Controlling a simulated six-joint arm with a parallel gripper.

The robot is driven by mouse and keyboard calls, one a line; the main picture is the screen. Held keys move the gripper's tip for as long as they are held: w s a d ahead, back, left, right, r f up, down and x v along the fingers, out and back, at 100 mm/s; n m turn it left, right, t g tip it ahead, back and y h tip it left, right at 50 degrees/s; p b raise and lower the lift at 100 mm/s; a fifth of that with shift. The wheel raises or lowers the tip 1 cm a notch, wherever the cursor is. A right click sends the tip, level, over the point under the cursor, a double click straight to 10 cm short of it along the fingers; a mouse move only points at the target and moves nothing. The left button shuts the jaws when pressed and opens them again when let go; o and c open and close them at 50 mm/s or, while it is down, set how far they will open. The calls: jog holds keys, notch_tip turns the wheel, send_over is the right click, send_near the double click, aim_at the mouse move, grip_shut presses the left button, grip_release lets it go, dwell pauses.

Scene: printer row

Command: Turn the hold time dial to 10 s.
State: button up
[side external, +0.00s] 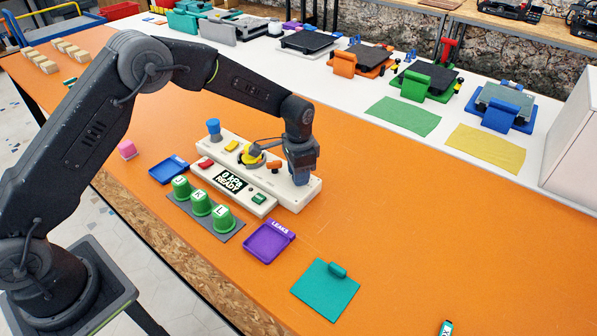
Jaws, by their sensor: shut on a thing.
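A white test panel (283,192) sits on the orange table, with a display (230,182) in front of it reading "0 kPa READY". My gripper (301,179) points down at the right part of the panel. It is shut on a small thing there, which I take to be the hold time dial. The jaws hide the dial, so its scale and pointer setting cannot be read. A yellow round part (250,155) and an orange lever (273,165) are on the panel left of my gripper.
A blue knob (213,129) stands at the panel's left end. Green cups (200,203) on a grey strip, a blue tray (168,170), a purple "LEAKS" tray (269,242) and a teal plate (325,290) lie in front. The table right of the panel is clear.

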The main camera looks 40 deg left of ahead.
jog(key=shift+m, duration=0.7)
jog(key=o, duration=0.9)
notch_tip(320, 180, up, 14)
jog(key=shift+f, duration=0.1)
dwell(0.4)
